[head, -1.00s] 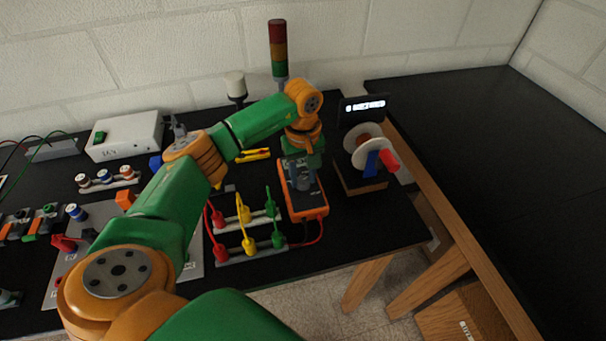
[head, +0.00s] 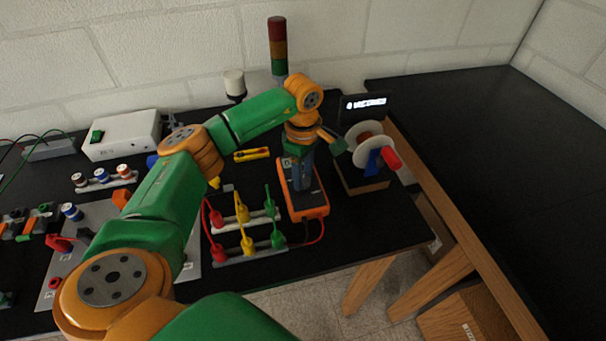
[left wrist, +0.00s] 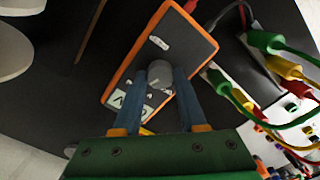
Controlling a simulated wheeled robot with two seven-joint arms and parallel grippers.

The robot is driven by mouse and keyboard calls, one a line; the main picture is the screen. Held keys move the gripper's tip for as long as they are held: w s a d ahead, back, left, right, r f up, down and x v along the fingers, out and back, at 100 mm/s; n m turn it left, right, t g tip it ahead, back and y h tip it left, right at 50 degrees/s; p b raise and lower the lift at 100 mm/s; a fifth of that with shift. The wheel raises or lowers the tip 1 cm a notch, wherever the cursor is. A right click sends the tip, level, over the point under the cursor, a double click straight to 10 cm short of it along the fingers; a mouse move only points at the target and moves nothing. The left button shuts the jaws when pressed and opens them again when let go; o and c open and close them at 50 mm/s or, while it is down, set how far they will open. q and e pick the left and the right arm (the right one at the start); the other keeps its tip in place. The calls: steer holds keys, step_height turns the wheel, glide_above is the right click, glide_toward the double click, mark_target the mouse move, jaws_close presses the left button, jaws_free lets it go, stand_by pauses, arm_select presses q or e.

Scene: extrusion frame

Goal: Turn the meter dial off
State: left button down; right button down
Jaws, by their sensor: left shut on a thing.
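The orange-edged meter (head: 313,205) lies on the black table, right of the coloured clips. Its grey round dial (left wrist: 159,75) shows in the left wrist view, between my fingertips. My left gripper (head: 304,186) points down over the meter and is shut on the dial; in the left wrist view its blue fingers (left wrist: 160,88) reach to either side of it. In the head view the fingers hide the dial. White markings show on the meter face beside the fingers, too small to read for the dial's setting. My right gripper is not in view.
Red, yellow and green clips (head: 246,240) on rails stand left of the meter, with a red lead (head: 318,235) to it. A spool stand (head: 368,150) is to the right. A signal tower (head: 278,48) stands behind.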

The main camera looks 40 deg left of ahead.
arm_select(q)
steer(key=n, duration=0.4)
steer(key=shift+n, duration=0.3)
steer(key=n, duration=0.3)
steer(key=shift+n, duration=0.3)
steer(key=n, duration=0.4)
steer(key=shift+n, duration=1.8)
steer(key=shift+c, duration=2.3)
jaws_free()
steer(key=shift+r, duration=0.1)
